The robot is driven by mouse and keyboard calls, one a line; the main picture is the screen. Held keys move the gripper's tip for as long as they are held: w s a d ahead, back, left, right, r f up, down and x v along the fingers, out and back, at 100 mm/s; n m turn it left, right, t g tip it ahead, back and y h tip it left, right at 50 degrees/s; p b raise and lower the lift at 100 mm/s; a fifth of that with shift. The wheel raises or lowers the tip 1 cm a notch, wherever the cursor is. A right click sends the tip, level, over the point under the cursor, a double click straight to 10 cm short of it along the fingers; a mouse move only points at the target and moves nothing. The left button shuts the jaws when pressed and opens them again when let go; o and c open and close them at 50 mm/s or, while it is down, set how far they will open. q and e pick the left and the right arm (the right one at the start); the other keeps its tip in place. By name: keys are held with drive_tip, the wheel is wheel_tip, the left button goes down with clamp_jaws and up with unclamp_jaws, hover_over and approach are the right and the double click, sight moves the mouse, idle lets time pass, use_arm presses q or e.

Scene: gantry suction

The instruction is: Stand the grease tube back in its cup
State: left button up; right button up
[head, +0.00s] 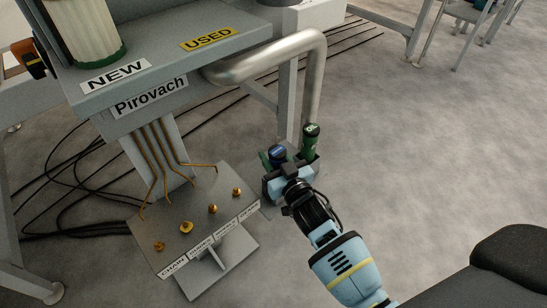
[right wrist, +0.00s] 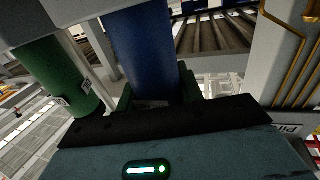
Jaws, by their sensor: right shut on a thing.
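A blue tube (head: 277,153) with a dark cap stands roughly upright at my right gripper (head: 283,172). The gripper is shut on it, and the blue tube (right wrist: 142,50) fills the middle of the right wrist view, in front of the fingers. The green tube (right wrist: 62,75) is at the left in the wrist view. Both are at a grey holder (head: 317,168), mostly hidden behind my gripper. I cannot tell whether the blue tube's bottom is inside a cup. My left gripper is out of view.
A bent metal pipe (head: 311,75) comes down behind the tubes. Left of them is a grey panel (head: 215,210) with brass fittings and labels. Above it is a grey shelf (head: 150,55) marked NEW and USED. Cables lie on the floor; open floor is at right.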

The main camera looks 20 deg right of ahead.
drive_tip(key=shift+r, duration=0.15)
drive_tip(key=o, duration=1.1)
drive_tip(key=shift+f, duration=0.2)
drive_tip(key=shift+c, duration=0.2)
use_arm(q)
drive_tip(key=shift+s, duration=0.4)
use_arm(e)
drive_tip(key=shift+o, duration=0.7)
drive_tip(key=shift+r, duration=0.25)
use_arm(q)
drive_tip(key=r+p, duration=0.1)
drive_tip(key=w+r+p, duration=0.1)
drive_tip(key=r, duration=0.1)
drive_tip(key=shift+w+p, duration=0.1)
drive_tip(key=shift+p, duration=0.3)
use_arm(e)
drive_tip(key=s+d, duration=0.1)
drive_tip(key=s, duration=1.1)
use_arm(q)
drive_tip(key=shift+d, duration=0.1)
use_arm(e)
drive_tip(key=shift+f, duration=0.1)
